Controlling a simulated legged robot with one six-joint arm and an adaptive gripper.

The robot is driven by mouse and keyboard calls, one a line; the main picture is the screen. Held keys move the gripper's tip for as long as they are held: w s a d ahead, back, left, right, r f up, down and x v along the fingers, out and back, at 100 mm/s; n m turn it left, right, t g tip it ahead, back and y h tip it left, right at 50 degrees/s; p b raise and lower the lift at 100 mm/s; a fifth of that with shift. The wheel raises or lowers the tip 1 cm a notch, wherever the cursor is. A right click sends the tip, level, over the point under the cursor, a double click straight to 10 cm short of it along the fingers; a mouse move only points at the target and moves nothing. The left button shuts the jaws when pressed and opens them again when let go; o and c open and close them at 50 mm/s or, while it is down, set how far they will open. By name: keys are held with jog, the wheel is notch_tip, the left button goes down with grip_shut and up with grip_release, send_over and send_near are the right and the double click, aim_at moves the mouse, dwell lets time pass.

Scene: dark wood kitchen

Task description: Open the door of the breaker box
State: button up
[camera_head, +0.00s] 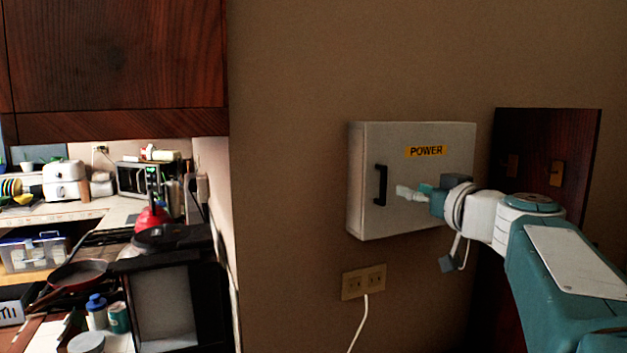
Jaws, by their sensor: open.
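The breaker box (400,145) is a pale grey metal box on the brown wall, right of centre. Its door looks shut and carries a yellow "POWER" label (426,151). A black vertical handle (380,185) sits at the left side of the door. My gripper (402,191) is in front of the door, just right of the handle, and points left toward it. It is open and holds nothing. I cannot tell if the fingertips touch the handle or the door; they look apart from the handle. My arm hides the lower right part of the door.
An outlet (363,282) with a white cord (358,325) is on the wall below the box. A dark wood panel (549,150) stands right of it. A wall corner and cluttered kitchen counter with a microwave (131,179) and red kettle (151,219) are at left.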

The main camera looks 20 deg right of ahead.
aim_at(385, 181)
jog(key=w, duration=0.6)
jog(key=w+a, duration=0.1)
jog(key=w, duration=0.2)
jog(key=shift+w, duration=0.2)
grip_shut()
